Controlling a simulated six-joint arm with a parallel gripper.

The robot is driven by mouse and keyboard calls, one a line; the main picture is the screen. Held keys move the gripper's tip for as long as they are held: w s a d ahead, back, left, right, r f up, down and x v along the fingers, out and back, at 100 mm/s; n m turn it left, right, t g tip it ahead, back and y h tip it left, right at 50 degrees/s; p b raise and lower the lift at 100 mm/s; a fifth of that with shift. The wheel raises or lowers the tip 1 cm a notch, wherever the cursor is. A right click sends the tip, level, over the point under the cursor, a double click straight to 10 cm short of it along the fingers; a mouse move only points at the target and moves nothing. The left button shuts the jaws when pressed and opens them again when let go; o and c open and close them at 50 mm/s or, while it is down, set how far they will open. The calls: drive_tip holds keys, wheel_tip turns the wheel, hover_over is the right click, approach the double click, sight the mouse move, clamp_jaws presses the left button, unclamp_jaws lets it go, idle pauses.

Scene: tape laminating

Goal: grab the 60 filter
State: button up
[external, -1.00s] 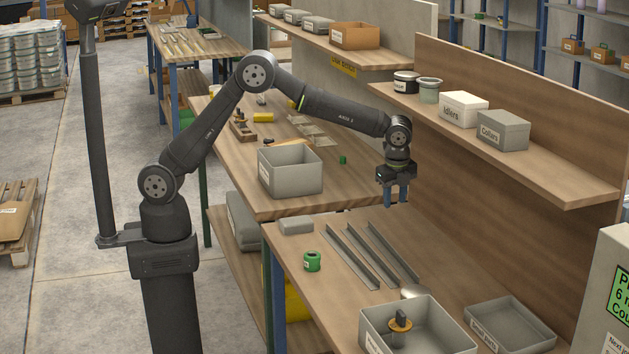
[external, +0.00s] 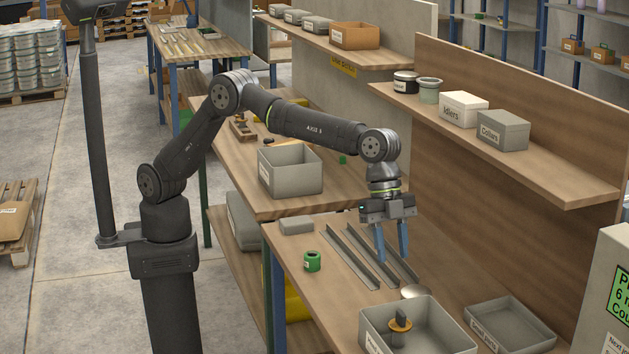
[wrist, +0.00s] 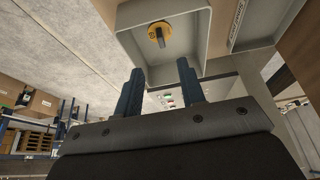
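No "60" label is readable in these frames, so I cannot tell which thing is the 60 filter. A small green cylinder (external: 312,261) with a white label stands at the left of the near table. An orange disc-shaped part with a black top (external: 400,323) is in the grey near bin (external: 447,318); the orange part also shows in the wrist view (wrist: 160,33). My gripper (external: 392,258) points down, open and empty, above the table behind that bin. Its two blue fingers are spread in the wrist view (wrist: 160,68).
Several metal rails (external: 352,257) lie beneath and left of my gripper. A pale round thing (external: 413,292) sits behind the near bin. A shallow grey tray (external: 510,326) is to the right. The shelf (external: 560,182) carries labelled boxes.

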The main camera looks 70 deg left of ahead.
approach(401, 311)
wheel_tip(401, 311, down, 4)
drive_tip(key=shift+s+d+f, duration=0.1)
drive_tip(key=shift+d+f, duration=0.85)
drive_tip(key=shift+f, duration=0.25)
drive_tip(key=shift+d+f, duration=0.95)
drive_tip(key=shift+f, duration=0.25)
drive_tip(key=shift+c, duration=0.3)
clamp_jaws()
